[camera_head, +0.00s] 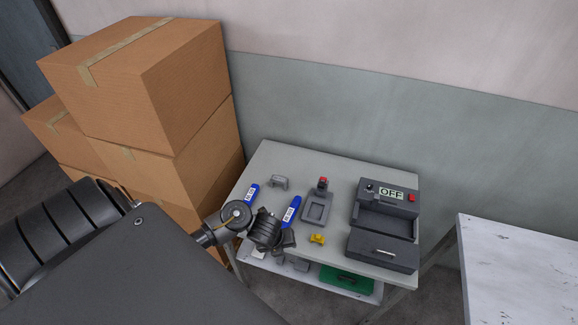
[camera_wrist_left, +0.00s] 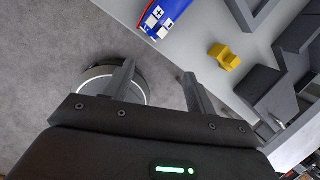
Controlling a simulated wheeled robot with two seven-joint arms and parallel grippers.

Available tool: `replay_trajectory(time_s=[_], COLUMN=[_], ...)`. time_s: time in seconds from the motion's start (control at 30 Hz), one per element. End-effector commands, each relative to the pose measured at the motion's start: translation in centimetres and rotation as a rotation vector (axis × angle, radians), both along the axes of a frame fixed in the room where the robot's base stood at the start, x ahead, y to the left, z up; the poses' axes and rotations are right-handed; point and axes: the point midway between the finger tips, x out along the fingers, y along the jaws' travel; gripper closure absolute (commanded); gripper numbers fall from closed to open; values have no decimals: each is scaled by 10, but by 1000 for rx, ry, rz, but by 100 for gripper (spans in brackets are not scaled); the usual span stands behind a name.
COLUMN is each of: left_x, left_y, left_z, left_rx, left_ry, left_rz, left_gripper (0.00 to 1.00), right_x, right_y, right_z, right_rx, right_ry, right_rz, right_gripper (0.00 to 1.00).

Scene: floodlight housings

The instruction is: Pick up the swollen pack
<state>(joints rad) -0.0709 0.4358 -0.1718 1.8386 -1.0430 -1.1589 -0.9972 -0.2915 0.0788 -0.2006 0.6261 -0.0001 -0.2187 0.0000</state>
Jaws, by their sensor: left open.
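Two blue packs with white labels show in the head view: the left pack (camera_head: 252,192) at the table's left edge and the right pack (camera_head: 291,209) farther right. I cannot tell which is swollen. One blue pack (camera_wrist_left: 168,14) shows at the top of the left wrist view, cut off by the frame, with a plus mark on its label. My left gripper (camera_head: 286,241) is by the table's front edge, just nearer than the right pack. In the wrist view its fingers (camera_wrist_left: 158,88) are apart with nothing between them, over the floor. My right gripper is out of view.
The grey table (camera_head: 345,170) holds a dark box marked OFF (camera_head: 388,197), a grey housing (camera_head: 317,206) and a yellow piece (camera_head: 317,239). A green case (camera_head: 346,279) lies on the lower shelf. Cardboard boxes (camera_head: 150,90) stack at left; a white table (camera_head: 520,265) stands right.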

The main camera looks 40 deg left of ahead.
Motion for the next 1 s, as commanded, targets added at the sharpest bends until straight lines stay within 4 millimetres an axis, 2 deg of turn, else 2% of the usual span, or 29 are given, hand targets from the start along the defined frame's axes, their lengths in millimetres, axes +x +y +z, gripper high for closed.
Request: replay_trajectory(time_s=[0.03,0.1,0.2,0.3,0.43,0.73,1.0], left_x=[9,15,19,21,22,38,42], left_y=[11,23,34,38,39,43,44], left_z=[27,46,61,65,59,17,12], left_rx=[82,180,269,304,307,305,304], left_ry=[-27,-42,-50,-52,-50,-50,-51], left_rz=[-137,-298,-439,-497,-505,-500,-499], left_gripper=[44,44,44,44,44,44,44], right_x=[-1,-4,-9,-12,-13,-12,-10], right_y=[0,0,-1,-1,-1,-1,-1], right_z=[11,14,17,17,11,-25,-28], right_rx=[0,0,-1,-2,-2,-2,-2], right_ry=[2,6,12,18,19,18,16], right_rz=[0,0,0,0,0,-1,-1], right_gripper=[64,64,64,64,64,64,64])
